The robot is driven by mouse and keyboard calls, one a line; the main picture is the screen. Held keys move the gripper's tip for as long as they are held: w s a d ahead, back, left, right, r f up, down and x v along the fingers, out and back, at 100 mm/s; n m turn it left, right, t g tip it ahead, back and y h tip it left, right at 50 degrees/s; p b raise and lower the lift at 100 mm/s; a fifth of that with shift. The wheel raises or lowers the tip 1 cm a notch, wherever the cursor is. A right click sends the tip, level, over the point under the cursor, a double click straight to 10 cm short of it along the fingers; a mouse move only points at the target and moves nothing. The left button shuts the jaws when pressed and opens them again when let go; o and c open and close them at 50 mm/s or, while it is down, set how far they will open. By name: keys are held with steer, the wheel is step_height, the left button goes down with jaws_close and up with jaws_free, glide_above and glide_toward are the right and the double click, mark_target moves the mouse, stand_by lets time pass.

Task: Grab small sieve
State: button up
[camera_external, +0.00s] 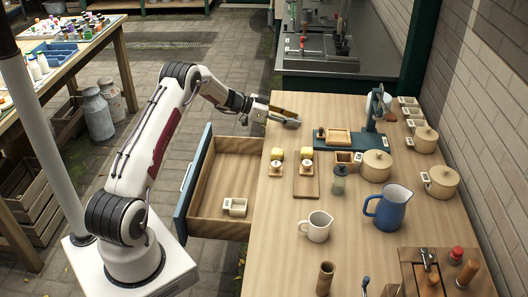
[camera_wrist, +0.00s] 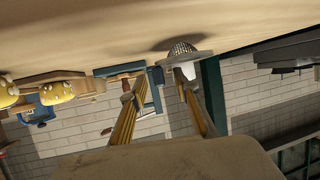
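A small sieve (camera_wrist: 184,50) with a grey perforated bowl lies against the tabletop in the wrist view, where the table shows along the top. My gripper (camera_wrist: 156,90) has its two yellowish fingers spread apart with a clear gap between them. The sieve is just beyond the tip of the right-hand finger; I cannot tell whether they touch. In the external view my gripper (camera_external: 283,115) is low over the far left part of the table, and it largely hides the sieve there.
An open drawer (camera_external: 222,145) juts from the table's left side, holding a small white container (camera_external: 235,206). To the right are a board with yellow-topped pieces (camera_external: 307,185), a teal-framed stand (camera_external: 370,142), pots (camera_external: 376,166), a white mug (camera_external: 317,227) and a blue jug (camera_external: 391,208).

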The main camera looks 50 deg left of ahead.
steer(key=shift+c, duration=0.5)
jaws_close()
steer(key=shift+r, duration=0.15)
steer(key=shift+r, duration=4.9)
